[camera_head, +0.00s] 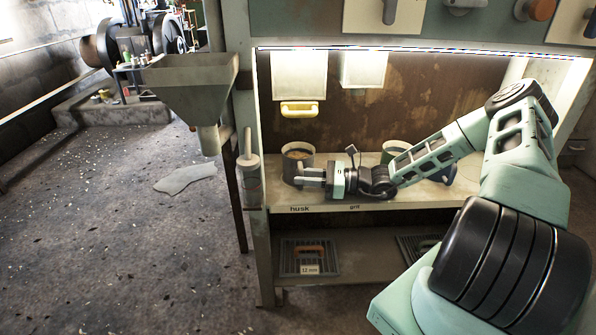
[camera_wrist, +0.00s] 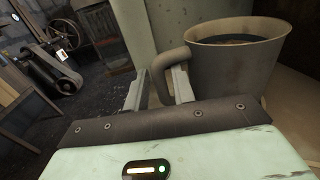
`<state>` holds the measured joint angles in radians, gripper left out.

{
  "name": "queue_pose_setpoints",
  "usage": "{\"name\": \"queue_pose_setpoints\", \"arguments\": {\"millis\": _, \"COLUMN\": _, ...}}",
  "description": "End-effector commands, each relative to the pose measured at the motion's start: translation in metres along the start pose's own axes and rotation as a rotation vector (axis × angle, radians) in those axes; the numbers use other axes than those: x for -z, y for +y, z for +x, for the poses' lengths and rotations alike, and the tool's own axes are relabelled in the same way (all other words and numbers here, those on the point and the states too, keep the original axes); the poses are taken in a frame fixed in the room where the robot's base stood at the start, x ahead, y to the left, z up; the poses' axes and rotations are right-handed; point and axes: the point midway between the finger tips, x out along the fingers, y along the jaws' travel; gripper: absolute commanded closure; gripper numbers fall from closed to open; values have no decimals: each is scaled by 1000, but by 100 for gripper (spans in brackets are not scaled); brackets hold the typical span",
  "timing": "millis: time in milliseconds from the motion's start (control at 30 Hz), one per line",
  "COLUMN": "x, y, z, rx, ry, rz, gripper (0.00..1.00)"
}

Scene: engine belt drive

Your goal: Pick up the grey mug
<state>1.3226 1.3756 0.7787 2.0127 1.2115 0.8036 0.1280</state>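The grey mug (camera_wrist: 235,65) stands on the right in the wrist view, with a wide rim, dark contents and a looped handle. It appears to be the grey round vessel (camera_head: 297,165) on the left of the shelf in the head view, upright behind my fingers. My gripper (camera_head: 310,178) points left across its front. In the wrist view my gripper (camera_wrist: 160,90) has its two fingers apart, with the mug's handle between them. I see a small gap on the left finger's side; contact at the right finger is unclear. The mug's lower part is hidden.
The shelf (camera_head: 325,208) carries "husk" and "grit" labels. A second vessel (camera_head: 396,151) stands right, partly behind my arm. A yellow-handled drawer (camera_head: 299,90) hangs above.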

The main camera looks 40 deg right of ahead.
Motion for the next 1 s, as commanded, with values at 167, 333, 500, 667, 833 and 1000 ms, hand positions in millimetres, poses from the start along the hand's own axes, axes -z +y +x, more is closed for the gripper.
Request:
{"name": "queue_pose_setpoints", "arguments": {"millis": 167, "x": 3, "y": 2, "z": 25, "rx": -3, "ry": -2, "rz": -1, "gripper": 75}}
{"name": "queue_pose_setpoints", "arguments": {"millis": 333, "x": 2, "y": 2, "z": 31, "rx": -1, "ry": 1, "rz": -2, "gripper": 75}}
{"name": "queue_pose_setpoints", "arguments": {"millis": 500, "x": 1, "y": 2, "z": 31, "rx": -1, "ry": 1, "rz": -2, "gripper": 80}}
{"name": "queue_pose_setpoints", "arguments": {"millis": 667, "x": 1, "y": 2, "z": 31, "rx": -1, "ry": 1, "rz": -2, "gripper": 100}}
{"name": "queue_pose_setpoints", "arguments": {"millis": 833, "x": 1, "y": 2, "z": 31, "rx": -2, "ry": 0, "rz": -3, "gripper": 100}}
{"name": "queue_pose_setpoints", "arguments": {"millis": 1000, "x": -10, "y": 1, "z": 31, "rx": -2, "ry": -1, "rz": -4, "gripper": 100}}
